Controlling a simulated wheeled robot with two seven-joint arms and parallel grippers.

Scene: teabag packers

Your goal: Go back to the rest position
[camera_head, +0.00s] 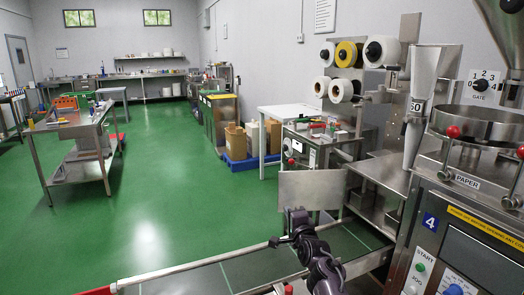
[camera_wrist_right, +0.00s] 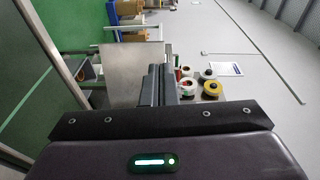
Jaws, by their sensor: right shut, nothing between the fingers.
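My right gripper (camera_head: 290,228) shows at the bottom centre of the head view, above the conveyor, with my dark arm coming up from the bottom edge. Its fingers also show in the right wrist view (camera_wrist_right: 159,84), pressed together with nothing between them. Behind it stands an upright grey metal plate (camera_head: 311,190); I cannot tell whether the gripper touches it. The plate also shows beyond the fingers in the wrist view (camera_wrist_right: 120,75). My left gripper is in neither view.
The packing machine (camera_head: 432,195) with its control panel, lever and hopper fills the right side. A green conveyor (camera_head: 250,268) with metal rails runs below my arm. Paper rolls (camera_head: 350,55) hang behind. A steel trolley table (camera_head: 75,125) stands at left. The green floor (camera_head: 160,190) between is clear.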

